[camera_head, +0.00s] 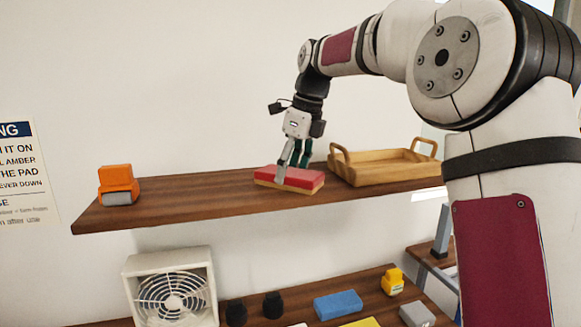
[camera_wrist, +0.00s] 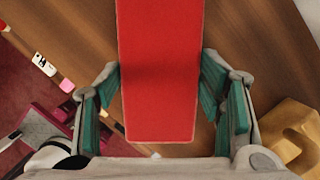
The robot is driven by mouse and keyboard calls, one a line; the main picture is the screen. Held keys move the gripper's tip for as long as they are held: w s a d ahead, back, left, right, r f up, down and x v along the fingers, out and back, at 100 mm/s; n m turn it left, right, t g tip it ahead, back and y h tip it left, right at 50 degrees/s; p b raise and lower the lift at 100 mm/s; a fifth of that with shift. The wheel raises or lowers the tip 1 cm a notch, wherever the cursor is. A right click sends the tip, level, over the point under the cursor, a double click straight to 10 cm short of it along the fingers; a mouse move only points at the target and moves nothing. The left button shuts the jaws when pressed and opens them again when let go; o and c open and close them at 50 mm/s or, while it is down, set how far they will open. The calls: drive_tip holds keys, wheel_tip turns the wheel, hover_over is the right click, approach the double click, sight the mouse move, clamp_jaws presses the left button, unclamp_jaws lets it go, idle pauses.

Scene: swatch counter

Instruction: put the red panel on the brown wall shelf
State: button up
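The red panel (camera_head: 300,178) is a flat red block with a tan lower edge. It appears to rest on the brown wall shelf (camera_head: 200,190), between the orange object and the wooden tray. My gripper (camera_head: 293,172) points down over it, with its fingers straddling the panel. In the wrist view the red panel (camera_wrist: 160,75) runs between the green-padded fingertips (camera_wrist: 160,75). The panel's underside is hidden.
A wooden tray (camera_head: 390,179) with handles stands just right of the panel. An orange object (camera_head: 117,182) sits at the shelf's left end. The shelf between is bare. Below are a white fan (camera_head: 172,292), a blue block (camera_head: 338,305) and a yellow item (camera_head: 393,282).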

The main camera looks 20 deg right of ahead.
drive_tip(key=o, duration=0.4)
drive_tip(key=shift+c, duration=0.2)
drive_tip(key=v, duration=1.2)
drive_tip(key=shift+r, duration=0.15)
